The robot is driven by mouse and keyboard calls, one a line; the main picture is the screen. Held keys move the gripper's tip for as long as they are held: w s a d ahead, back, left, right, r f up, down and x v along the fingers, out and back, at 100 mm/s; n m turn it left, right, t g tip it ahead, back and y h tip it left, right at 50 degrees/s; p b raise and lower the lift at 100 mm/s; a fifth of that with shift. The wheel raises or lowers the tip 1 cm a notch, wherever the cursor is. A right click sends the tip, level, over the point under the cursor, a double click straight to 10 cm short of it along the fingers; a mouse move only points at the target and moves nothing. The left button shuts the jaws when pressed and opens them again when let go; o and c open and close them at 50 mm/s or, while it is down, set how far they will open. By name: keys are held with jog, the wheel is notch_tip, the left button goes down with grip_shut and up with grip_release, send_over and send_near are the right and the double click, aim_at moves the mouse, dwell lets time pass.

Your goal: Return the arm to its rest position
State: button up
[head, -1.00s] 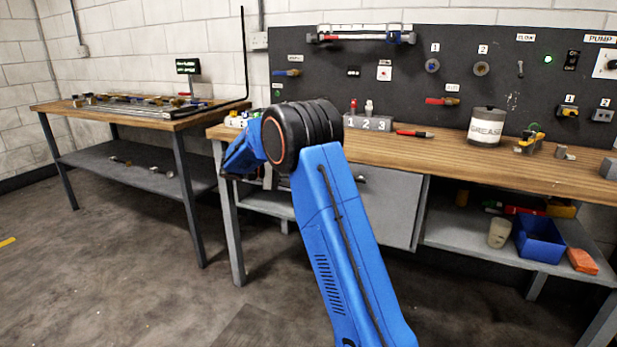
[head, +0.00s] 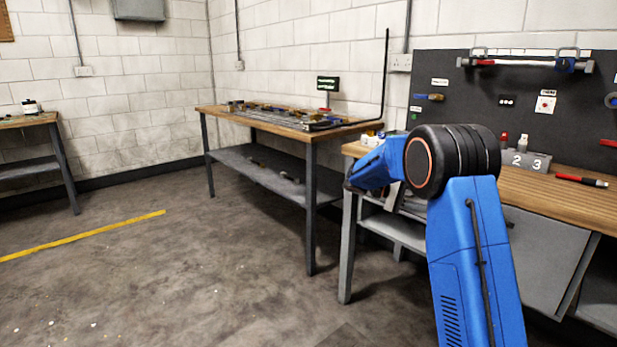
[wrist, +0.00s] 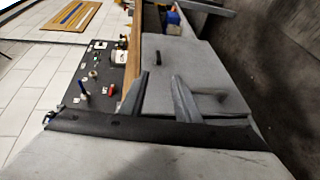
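My arm (head: 470,250) is blue with a black elbow joint and stands folded at the right of the head view. Its upper link rises to the joint and its forearm bends down to the left, in front of the near workbench (head: 553,196). My gripper (wrist: 160,77) shows in the wrist view as two grey fingers held apart, with nothing between them. Beyond the fingers is a grey cabinet front (wrist: 205,65) with a dark handle. In the head view the gripper itself is mostly hidden behind the forearm.
A second workbench (head: 290,125) with parts on top stands along the wall, left of the arm. A small table (head: 28,121) stands at far left. The concrete floor is open at left, crossed by a yellow line (head: 85,237). A dark tool board (head: 450,108) hangs at right.

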jog(key=s+r+n+t+y, duration=0.2)
jog(key=s+t+y, duration=0.15)
jog(key=s, duration=0.85)
jog(key=s+a+f+n+t+y, duration=0.1)
jog(key=s+a+f+t+y, duration=0.2)
jog(key=s, duration=0.6)
jog(key=s+a+f+n+t+y, duration=0.1)
jog(key=s+a+f+t+y, duration=0.2)
jog(key=s+a, duration=0.5)
jog(key=s+a+f+n+t+y, duration=0.2)
jog(key=s+a+f+t+y, duration=0.1)
jog(key=s, duration=0.9)
jog(key=shift+a+f+y, duration=0.15)
jog(key=shift+a+y, duration=0.6)
jog(key=shift+a, duration=0.45)
